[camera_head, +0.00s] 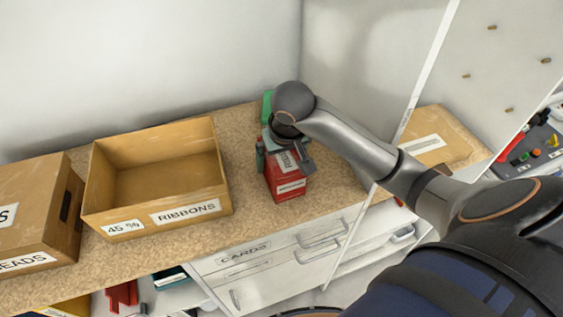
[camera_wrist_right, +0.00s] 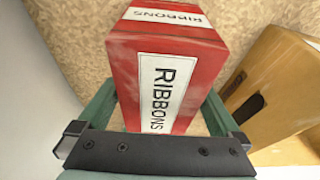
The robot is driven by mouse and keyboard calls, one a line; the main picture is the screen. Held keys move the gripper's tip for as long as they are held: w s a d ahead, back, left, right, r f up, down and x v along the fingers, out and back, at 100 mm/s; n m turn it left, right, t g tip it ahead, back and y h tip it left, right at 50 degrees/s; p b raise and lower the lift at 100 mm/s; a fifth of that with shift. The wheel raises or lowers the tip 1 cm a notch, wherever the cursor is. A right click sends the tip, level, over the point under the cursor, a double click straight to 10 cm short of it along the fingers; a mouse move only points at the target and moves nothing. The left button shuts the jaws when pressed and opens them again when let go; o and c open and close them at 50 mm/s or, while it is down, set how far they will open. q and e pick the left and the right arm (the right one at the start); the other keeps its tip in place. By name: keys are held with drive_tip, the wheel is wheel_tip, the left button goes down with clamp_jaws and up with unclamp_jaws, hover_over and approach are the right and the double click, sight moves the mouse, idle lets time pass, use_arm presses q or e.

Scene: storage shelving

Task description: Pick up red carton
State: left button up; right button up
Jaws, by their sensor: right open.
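The red carton (camera_head: 288,183) with white labels stands on the wood-grain countertop, right of the open ribbons box. In the right wrist view the red carton (camera_wrist_right: 168,65) fills the middle and its labels read RIBBONS. My right gripper (camera_head: 276,158) is over the carton, with its green fingers on either side. In the wrist view the right gripper (camera_wrist_right: 160,115) is open, with the carton between its fingers. I cannot tell whether a finger touches it. My left gripper is not in view.
An open cardboard box (camera_head: 209,208) labelled RIBBONS stands left of the carton. Another cardboard box (camera_head: 28,225) is at the far left. A green object (camera_head: 267,104) is behind my gripper. A white partition (camera_head: 428,75) rises at the right. White drawers (camera_head: 262,262) lie below.

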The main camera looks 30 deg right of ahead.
drive_tip(key=shift+f, duration=0.2)
drive_tip(key=shift+c, duration=0.4)
drive_tip(key=c, duration=1.2)
